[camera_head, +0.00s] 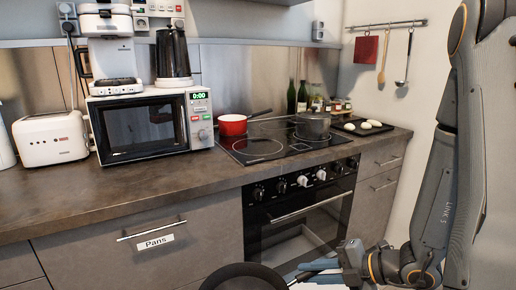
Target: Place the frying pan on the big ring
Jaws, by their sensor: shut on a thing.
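The black frying pan (243,277) is at the bottom edge, low in front of the counter and partly cut off by the frame. My gripper (312,272) is shut on its handle, to the right of the pan. The black cooktop (236,157) is set in the counter, above and beyond the pan. A large bare ring (258,147) shows at its front left.
The oven (300,205) with its bar handle and knobs is below the cooktop. A microwave (152,126) with a coffee maker and kettle on top stands left of the cooktop. A dark tray (349,128) with pale round items lies at right. The front-left counter is clear.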

